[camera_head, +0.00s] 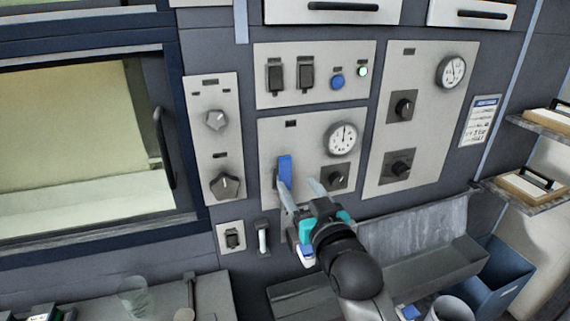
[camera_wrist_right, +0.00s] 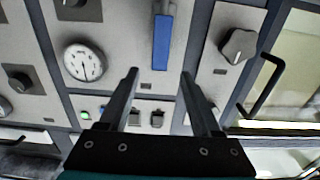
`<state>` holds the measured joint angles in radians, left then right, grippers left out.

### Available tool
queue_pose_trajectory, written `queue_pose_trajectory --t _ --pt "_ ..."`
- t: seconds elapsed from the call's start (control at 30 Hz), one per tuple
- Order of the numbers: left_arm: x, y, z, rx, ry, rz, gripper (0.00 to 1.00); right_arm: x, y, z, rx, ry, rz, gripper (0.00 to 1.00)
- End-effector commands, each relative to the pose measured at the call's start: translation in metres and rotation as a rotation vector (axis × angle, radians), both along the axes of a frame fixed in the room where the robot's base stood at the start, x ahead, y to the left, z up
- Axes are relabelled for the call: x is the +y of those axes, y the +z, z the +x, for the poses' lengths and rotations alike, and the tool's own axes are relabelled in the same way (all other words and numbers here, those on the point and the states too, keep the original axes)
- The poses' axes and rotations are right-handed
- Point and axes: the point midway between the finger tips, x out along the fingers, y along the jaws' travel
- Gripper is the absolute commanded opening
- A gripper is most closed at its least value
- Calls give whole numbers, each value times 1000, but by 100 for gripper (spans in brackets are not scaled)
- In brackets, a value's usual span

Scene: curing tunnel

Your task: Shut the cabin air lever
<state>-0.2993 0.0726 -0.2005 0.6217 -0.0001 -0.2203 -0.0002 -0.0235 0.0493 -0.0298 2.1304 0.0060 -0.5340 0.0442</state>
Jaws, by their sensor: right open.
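The cabin air lever appears to be the blue handle (camera_head: 285,168) on the middle grey panel, left of a round gauge. Its blue grip points up; its lower end is partly hidden behind a finger of my right gripper. It also shows in the right wrist view (camera_wrist_right: 162,42), where the scene is upside down. My right gripper (camera_head: 298,184) is open and empty in front of this panel, close to the lever. In the wrist view the fingertips (camera_wrist_right: 159,74) sit either side of the lever's line, with its blue end just beyond them. I cannot tell any contact. My left gripper is out of view.
The gauge (camera_head: 342,139) and a black knob (camera_head: 337,177) are close right of the lever. A knob panel (camera_head: 215,140) is on its left, a switch panel (camera_head: 315,75) above. A small white-handled lever (camera_head: 263,239) is below left. A grey trough (camera_head: 420,245) lies below right.

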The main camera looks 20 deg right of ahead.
Motion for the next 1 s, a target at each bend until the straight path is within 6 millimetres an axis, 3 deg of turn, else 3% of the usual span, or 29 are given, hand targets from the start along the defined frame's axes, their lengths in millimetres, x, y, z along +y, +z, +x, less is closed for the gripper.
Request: queue_pose_trajectory --t 0.5,0.7,1.0 --pt "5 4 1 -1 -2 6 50 3 0 76 0 1 0 65" --pt "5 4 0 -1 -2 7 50 3 0 90 0 1 -1 65" --pt "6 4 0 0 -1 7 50 4 0 93 0 1 -1 65"
